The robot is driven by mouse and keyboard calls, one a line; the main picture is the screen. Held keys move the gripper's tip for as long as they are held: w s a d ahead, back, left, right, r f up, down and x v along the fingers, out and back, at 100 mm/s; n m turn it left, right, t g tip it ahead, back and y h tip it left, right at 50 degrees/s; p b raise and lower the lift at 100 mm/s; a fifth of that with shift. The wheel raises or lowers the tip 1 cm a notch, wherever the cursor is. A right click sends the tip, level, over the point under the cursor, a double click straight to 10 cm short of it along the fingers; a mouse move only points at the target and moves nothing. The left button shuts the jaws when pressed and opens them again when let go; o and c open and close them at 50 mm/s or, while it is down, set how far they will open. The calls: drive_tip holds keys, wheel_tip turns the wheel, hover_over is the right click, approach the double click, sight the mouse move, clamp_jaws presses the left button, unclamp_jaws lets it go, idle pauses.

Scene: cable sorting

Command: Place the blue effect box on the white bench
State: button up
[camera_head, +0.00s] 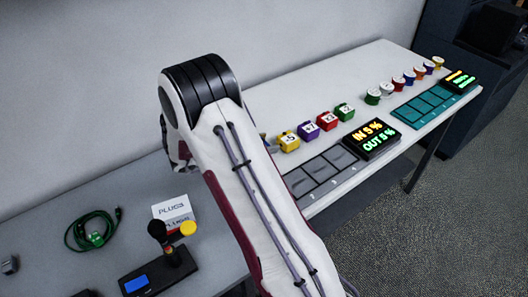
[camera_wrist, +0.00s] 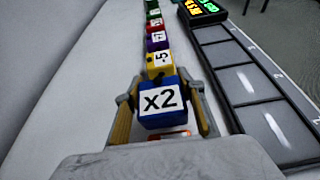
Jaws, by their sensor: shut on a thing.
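The blue effect box (camera_wrist: 160,101), marked "x2", sits between the fingers of my gripper (camera_wrist: 163,98) in the wrist view. My gripper is shut on it, one finger on each side. The box is over the white bench (camera_wrist: 75,85), in line with a yellow "-5" box (camera_wrist: 160,63) just beyond it. I cannot tell whether its underside touches the bench. In the head view my arm hides the blue box and most of my gripper. The white bench (camera_head: 290,92) runs along the wall there.
Purple (camera_head: 308,131), red (camera_head: 327,121) and green (camera_head: 345,112) boxes continue the row. Grey slots (camera_head: 320,169) and a lit display (camera_head: 371,139) lie along the front edge. Teal slots (camera_head: 424,105) and small spools are farther right. A grey table (camera_head: 45,210) holds a green cable (camera_head: 93,236).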

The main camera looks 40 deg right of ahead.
drive_tip(key=shift+f, duration=1.85)
drive_tip(key=shift+f, duration=0.1)
drive_tip(key=o, duration=1.2)
drive_tip(key=shift+a, duration=0.1)
drive_tip(key=v, duration=1.2)
